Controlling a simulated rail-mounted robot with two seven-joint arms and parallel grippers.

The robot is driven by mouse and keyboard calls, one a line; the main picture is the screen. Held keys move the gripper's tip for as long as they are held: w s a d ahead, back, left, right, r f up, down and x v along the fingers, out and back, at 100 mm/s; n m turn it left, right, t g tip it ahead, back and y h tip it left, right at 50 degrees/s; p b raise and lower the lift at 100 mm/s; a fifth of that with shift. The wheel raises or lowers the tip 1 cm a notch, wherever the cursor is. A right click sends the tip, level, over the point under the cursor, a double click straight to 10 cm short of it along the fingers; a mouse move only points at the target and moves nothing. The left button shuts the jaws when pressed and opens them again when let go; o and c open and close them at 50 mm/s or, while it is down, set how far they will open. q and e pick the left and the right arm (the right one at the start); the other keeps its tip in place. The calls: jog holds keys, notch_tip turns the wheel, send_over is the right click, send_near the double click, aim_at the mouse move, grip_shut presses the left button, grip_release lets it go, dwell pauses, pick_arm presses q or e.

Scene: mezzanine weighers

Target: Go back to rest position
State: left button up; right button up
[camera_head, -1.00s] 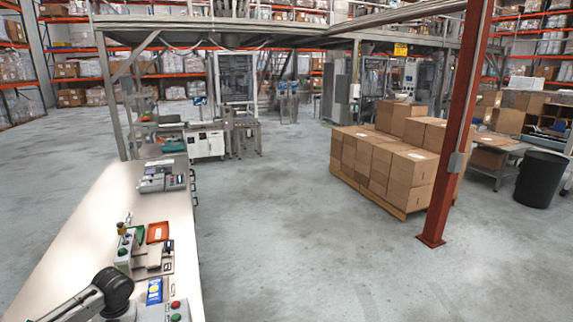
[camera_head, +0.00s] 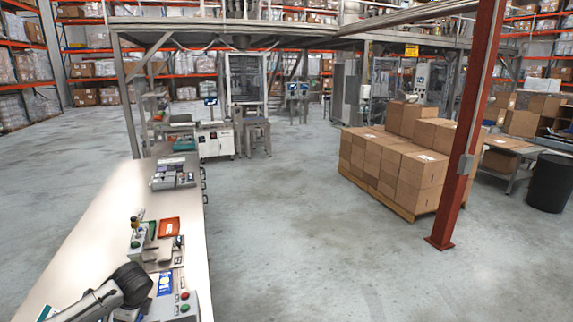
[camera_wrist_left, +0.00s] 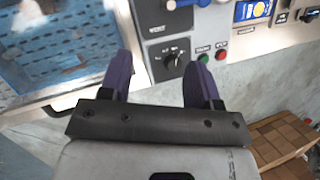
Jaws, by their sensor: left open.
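My left gripper (camera_wrist_left: 160,65) shows in the left wrist view with its two purple fingers spread apart and nothing between them. It hangs in front of a grey control panel (camera_wrist_left: 220,40) with a black knob, a green button and a red button. In the head view, my left arm reaches in at the lower left over the white bench (camera_head: 85,235); its gripper cannot be made out there. My right arm and gripper are in neither view.
On the bench are a button box (camera_head: 184,308), an orange-red tray (camera_head: 168,227) and a grey device (camera_head: 172,180). A pallet of cartons (camera_head: 395,170) and a red post (camera_head: 462,150) stand to the right. The floor between is clear.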

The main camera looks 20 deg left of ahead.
pick_arm(q)
jog(key=w+d+r+n+t+y, duration=0.2)
jog(key=w+d+r+n+t, duration=0.4)
jog(key=d, duration=0.4)
jog(key=s+d+t+h, duration=0.1)
jog(key=s+d+t, duration=0.1)
jog(key=d, duration=0.6)
jog(key=s+d+t+h, duration=0.1)
jog(key=s+d+h, duration=0.1)
jog(key=d, duration=0.6)
jog(key=s+d+f+n+g+h, duration=0.1)
jog(key=s+d+f+n+g, duration=0.1)
jog(key=s+d+f, duration=0.45)
jog(key=s+d+f+n+g+h, duration=0.1)
jog(key=s+d+f+g+h, duration=0.15)
jog(key=s+f, duration=0.7)
jog(key=s+d+f+n+g, duration=0.15)
jog(key=s+d+f, duration=0.3)
jog(key=s, duration=0.75)
notch_tip(320, 180, up, 19)
jog(key=p, duration=1.8)
jog(key=shift+w, duration=0.2)
